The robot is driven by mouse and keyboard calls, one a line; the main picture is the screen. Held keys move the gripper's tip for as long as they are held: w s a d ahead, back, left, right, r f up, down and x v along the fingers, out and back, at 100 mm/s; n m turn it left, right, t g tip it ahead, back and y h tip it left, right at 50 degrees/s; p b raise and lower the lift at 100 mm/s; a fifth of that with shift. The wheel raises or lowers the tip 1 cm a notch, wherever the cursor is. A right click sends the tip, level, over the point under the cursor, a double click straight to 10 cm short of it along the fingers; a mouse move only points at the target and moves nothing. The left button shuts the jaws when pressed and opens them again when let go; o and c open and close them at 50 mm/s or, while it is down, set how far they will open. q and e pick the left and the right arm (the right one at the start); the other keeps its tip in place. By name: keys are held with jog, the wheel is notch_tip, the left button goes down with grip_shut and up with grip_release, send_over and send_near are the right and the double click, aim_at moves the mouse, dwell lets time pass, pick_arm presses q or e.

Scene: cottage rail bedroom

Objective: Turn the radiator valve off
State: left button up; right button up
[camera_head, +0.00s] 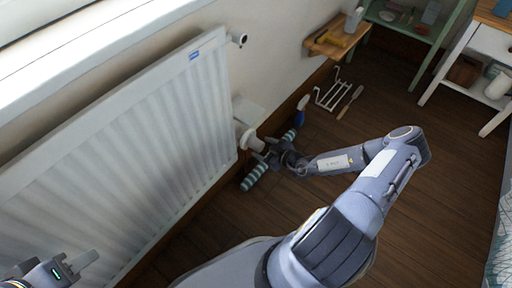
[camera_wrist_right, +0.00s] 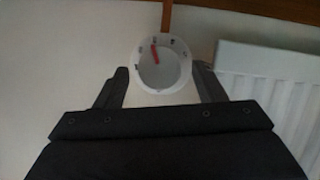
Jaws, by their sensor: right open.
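The white radiator (camera_head: 130,140) stands along the wall at the left. Its round white valve knob (camera_head: 252,142) sits at the radiator's lower right end. In the right wrist view the valve's dial (camera_wrist_right: 158,68) faces the camera, with dark marks around the rim and a red pointer up and slightly left. My right gripper (camera_head: 262,150) is at the valve; in its wrist view the fingers (camera_wrist_right: 162,86) are apart, one on each side of the dial, with visible gaps. My left gripper (camera_head: 72,266) is only partly in view at the lower left, away from the valve; its jaw opening is unclear.
A wooden wall shelf (camera_head: 335,42) and a green shelf unit (camera_head: 440,40) stand farther back.

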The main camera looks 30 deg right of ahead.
aim_at(262, 147)
jog(key=shift+b+x, duration=0.4)
jog(key=shift+x, duration=1.3)
jog(key=shift+c, duration=0.2)
jog(key=c, duration=0.9)
